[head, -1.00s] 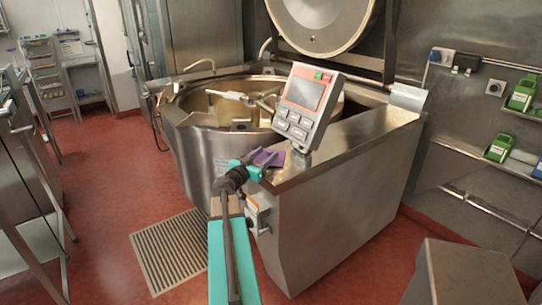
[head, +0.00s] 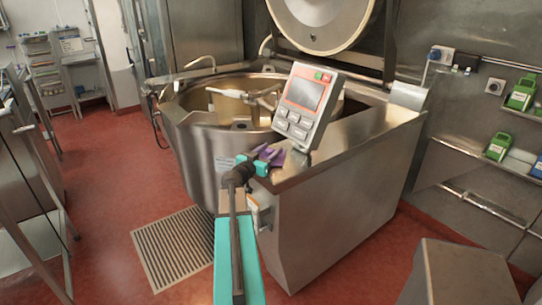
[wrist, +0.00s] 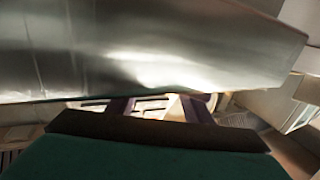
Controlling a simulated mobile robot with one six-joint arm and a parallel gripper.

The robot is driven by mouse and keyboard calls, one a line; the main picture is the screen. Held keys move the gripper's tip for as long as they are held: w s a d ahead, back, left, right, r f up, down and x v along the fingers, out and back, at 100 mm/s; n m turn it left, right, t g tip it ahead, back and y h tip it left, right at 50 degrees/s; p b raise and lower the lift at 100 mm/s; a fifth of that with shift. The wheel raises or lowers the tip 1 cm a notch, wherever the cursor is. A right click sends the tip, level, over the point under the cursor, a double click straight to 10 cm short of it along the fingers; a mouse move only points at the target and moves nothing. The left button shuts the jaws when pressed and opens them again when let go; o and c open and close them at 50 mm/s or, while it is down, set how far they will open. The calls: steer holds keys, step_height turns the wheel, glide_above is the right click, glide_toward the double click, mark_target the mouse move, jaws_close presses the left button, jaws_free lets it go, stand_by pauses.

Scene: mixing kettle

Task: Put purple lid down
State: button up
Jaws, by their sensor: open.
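My gripper (head: 272,154) is at the front corner of the kettle's steel housing, just below and left of the tilted control panel. It has a teal body, and two purple finger-like pieces extend from its tip. In the wrist view the two purple pieces of my gripper (wrist: 159,106) stand apart, with nothing visibly held between them. I cannot make out a purple lid separate from these pieces. Whether the fingertips touch the steel top is too small to tell.
The mixing kettle (head: 190,165) is open, its large lid (head: 318,20) raised behind. The control panel (head: 306,108) is close to my gripper. The steel housing top (head: 365,128) is clear to the right. A steel surface (wrist: 150,50) fills the upper wrist view.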

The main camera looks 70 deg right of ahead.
steer(key=shift+s+d+p, duration=0.2)
steer(key=shift+d+p, duration=0.35)
steer(key=shift+d, duration=0.45)
steer(key=shift+s+d+p, duration=0.2)
steer(key=shift+d+p, duration=0.35)
steer(key=shift+d, duration=0.4)
jaws_close()
steer(key=shift+r, duration=0.15)
steer(key=shift+r+b, duration=0.4)
steer(key=shift+b, duration=0.25)
steer(key=s+a+b, duration=0.2)
steer(key=s+b, duration=0.1)
steer(key=s, duration=0.1)
steer(key=s+a+b, duration=0.3)
steer(key=s, duration=0.1)
steer(key=s+a+b, duration=0.3)
steer(key=s, duration=0.2)
steer(key=shift+a, duration=0.25)
steer(key=shift+d+b, duration=0.1)
steer(key=shift+b, duration=0.9)
